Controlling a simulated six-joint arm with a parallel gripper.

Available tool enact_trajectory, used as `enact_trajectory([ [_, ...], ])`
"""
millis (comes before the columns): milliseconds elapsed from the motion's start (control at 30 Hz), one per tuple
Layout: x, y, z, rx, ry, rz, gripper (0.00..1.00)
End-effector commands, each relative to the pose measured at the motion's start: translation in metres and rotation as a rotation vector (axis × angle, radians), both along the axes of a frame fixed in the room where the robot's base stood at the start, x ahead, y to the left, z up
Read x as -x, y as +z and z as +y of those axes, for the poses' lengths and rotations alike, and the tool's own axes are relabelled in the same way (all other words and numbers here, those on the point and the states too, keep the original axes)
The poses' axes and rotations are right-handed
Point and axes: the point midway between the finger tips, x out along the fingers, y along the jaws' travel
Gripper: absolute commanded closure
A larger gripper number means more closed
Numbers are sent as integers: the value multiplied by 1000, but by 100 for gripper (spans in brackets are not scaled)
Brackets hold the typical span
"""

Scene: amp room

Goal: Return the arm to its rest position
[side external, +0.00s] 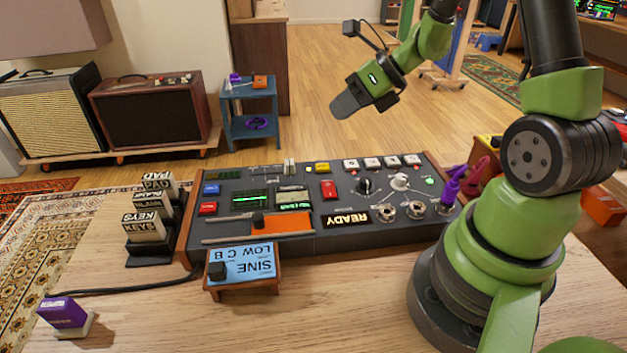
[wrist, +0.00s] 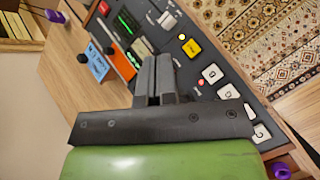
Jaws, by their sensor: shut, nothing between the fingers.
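My green arm stands at the right of the wooden table (side external: 150,305) in the side external view. My gripper (side external: 345,106) is up in the air above and behind the dark control panel (side external: 290,179), clear of it. In the wrist view my gripper (wrist: 158,62) has its two grey fingers together with nothing between them. The panel lies below it there (wrist: 252,95). The gripper touches nothing that I can see.
A blue box labelled SINE LOW C B (side external: 243,264) stands before the panel. A rack of labelled blocks (side external: 150,262) stands at its left. A purple block (side external: 63,313) sits front left. The air around my gripper is free.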

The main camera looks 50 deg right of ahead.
Motion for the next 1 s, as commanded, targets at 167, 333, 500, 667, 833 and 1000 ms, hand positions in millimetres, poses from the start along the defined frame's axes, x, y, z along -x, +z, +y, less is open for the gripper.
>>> enact_trajectory([
  [167, 21, 62, 68, 392, 602, -205, 100],
  [333, 64, 99, 112, 793, 1145, -399, 100],
  [500, 110, 122, 130, 1216, 1614, -572, 100],
  [667, 139, 133, 130, 1543, 1901, -665, 100],
  [833, 151, 137, 126, 1714, 2027, -692, 100],
  [1000, 152, 138, 125, 1737, 2047, -691, 100],
])
